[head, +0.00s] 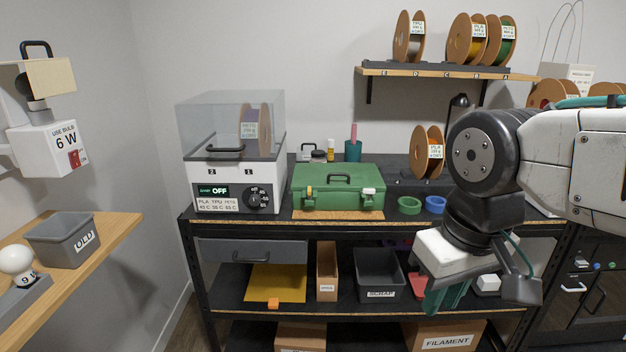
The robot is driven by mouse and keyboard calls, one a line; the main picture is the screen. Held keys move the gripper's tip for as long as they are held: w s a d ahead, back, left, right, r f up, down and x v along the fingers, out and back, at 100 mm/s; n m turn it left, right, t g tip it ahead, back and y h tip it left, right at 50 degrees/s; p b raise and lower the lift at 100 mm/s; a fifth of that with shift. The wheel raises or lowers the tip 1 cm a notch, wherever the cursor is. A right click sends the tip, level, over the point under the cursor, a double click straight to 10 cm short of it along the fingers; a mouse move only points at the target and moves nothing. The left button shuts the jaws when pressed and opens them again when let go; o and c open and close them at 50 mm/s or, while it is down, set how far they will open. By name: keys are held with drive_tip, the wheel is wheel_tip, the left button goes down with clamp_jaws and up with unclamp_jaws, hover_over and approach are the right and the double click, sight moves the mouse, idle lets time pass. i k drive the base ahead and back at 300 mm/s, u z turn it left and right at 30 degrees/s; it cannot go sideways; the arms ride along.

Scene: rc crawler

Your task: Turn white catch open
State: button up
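A green case (338,187) with a dark top handle lies closed on the black bench top. The white catch (369,192) is on the right of its front face, near the lid seam. A yellowish catch (309,196) is on the left of the same face. How far either catch is turned is too small to tell. My gripper (438,302) hangs in front of the bench, lower than the case and to its right, apart from it. Its teal fingers point down; their spacing is unclear, and nothing shows held.
A white dryer (238,187) with a clear lid stands left of the case. Green tape (409,205) and blue tape (435,205) lie to its right. A spool shelf (430,70) hangs above. Bins, including a scrap bin (380,285), fill the shelf below.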

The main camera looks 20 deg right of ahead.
sight(369, 192)
drive_tip(key=k, duration=0.5)
drive_tip(key=z, duration=0.8)
drive_tip(key=i, duration=1.35)
drive_tip(key=u, duration=0.8)
